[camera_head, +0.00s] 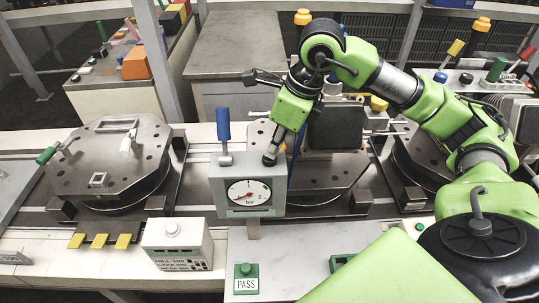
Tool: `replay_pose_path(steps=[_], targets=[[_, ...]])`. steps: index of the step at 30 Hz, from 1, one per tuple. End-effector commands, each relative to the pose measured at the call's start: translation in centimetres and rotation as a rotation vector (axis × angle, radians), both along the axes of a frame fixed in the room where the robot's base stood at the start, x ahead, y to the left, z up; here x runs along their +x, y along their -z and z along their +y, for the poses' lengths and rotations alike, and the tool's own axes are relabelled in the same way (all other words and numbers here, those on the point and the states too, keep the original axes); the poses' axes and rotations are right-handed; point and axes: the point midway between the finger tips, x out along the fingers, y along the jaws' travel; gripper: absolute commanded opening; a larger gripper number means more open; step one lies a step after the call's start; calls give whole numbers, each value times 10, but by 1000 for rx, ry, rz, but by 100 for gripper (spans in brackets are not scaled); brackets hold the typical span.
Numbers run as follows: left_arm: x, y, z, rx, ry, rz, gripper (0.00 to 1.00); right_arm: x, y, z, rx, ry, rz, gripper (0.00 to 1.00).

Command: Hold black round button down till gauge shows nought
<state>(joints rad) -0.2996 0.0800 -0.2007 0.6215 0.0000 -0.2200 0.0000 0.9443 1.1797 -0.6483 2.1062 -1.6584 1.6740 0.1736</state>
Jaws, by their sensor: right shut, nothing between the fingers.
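The pressure gauge (248,192) has a white round dial marked "bar" and a red needle. It is set in the front of a grey box (219,176). The needle's exact reading is too small to tell. My right gripper (270,158) is shut and empty, pointing down with its tips at the box's top right. The black round button cannot be made out; the fingertips cover that spot, and I cannot tell whether they press it. My left gripper is out of view.
A blue-handled lever (223,130) rises from the box's top left. Metal fixture plates (110,160) stand on either side. In front are a white display box (178,245) and a green PASS button (246,270).

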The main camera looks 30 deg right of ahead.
Motion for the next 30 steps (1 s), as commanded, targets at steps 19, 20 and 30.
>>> replay_pose_path(steps=[19,20,30], targets=[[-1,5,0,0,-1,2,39,0,5,0,0,0,0,0],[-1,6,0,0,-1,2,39,0,6,0,0,0,0,0],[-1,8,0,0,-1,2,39,0,9,0,0,0,0,0]])
